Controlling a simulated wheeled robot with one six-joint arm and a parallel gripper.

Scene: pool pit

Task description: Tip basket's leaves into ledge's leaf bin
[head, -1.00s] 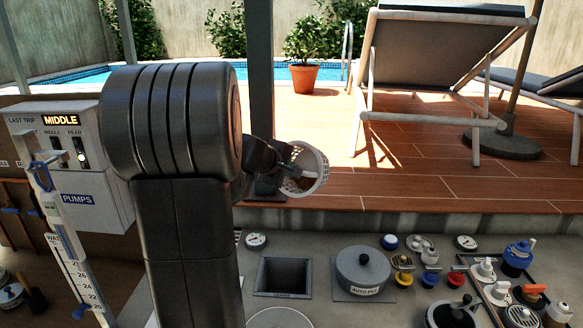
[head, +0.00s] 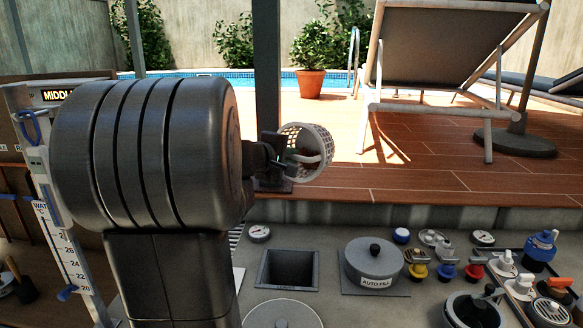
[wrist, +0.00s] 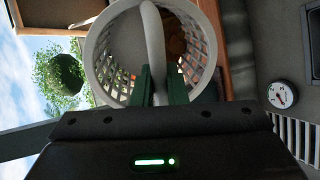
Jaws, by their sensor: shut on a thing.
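My gripper (head: 287,157) is shut on the white perforated basket (head: 323,145), held in the air beyond and above the ledge. In the wrist view, the green fingers of my gripper (wrist: 159,78) pinch the curved handle of the basket (wrist: 203,76). The basket is tilted, its mouth partly toward the wrist camera. Brown-orange matter, seemingly leaves (wrist: 176,46), shows inside it. The square dark leaf bin (head: 287,253) is sunk in the grey ledge, below and slightly left of the basket in the head view. Its label is too small to read, and its inside looks dark.
A lidded pot marked AUTO FILL (head: 373,264) stands right of the bin. Several valves and knobs (head: 445,270) crowd the ledge farther right. A gauge (head: 259,233) lies behind the bin. A dark post (head: 268,80) rises near the basket. My arm hides part of the left side.

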